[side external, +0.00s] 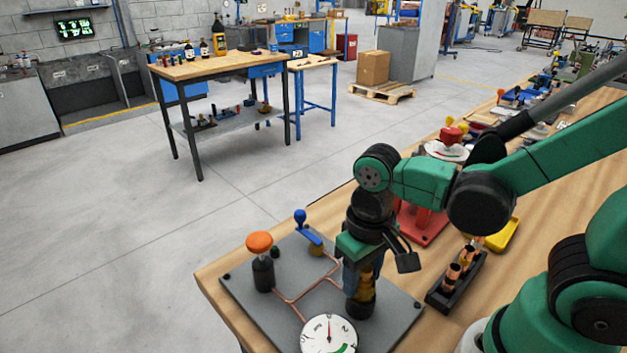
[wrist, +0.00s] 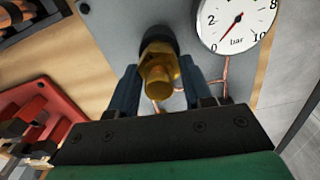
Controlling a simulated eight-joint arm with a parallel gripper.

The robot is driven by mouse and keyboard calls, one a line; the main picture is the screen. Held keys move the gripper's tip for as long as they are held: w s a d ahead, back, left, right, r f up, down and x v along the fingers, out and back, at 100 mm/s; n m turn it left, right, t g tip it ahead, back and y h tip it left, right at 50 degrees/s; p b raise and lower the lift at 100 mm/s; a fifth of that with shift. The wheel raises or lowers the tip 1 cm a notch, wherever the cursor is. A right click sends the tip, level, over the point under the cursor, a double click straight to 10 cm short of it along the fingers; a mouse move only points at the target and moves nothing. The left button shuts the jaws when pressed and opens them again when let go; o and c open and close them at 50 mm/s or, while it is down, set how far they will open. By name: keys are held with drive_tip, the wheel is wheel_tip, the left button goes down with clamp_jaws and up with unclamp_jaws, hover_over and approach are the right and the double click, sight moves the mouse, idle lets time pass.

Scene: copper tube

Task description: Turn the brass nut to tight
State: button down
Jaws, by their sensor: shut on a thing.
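The brass nut (wrist: 158,72) is at the upper middle of the wrist view, on a dark round fitting on the grey plate. My gripper (wrist: 158,88) has its two blue fingers on either side of the nut and is shut on it. In the side external view my gripper (side external: 362,280) points down over the grey plate (side external: 250,290), and the brass part (side external: 363,287) shows partly between the fingers. The pressure gauge (wrist: 237,18) is marked in bar, and its red needle points near 0. The gauge (side external: 328,335) is cut off at the bottom of the side external view.
On the plate stand an orange knob (side external: 259,242) and a blue valve handle (side external: 301,222), joined by copper tubes (side external: 292,299). A black rack (side external: 457,283) with copper fittings is right of the plate. A red stand (side external: 422,222) is behind my gripper.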

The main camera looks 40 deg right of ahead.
drive_tip(key=m, duration=0.4)
drive_tip(key=shift+d+m, duration=0.1)
drive_tip(key=shift+m, duration=2.1)
drive_tip(key=shift+c, duration=1.8)
unclamp_jaws()
drive_tip(key=shift+r, duration=0.15)
drive_tip(key=shift+r, duration=2.65)
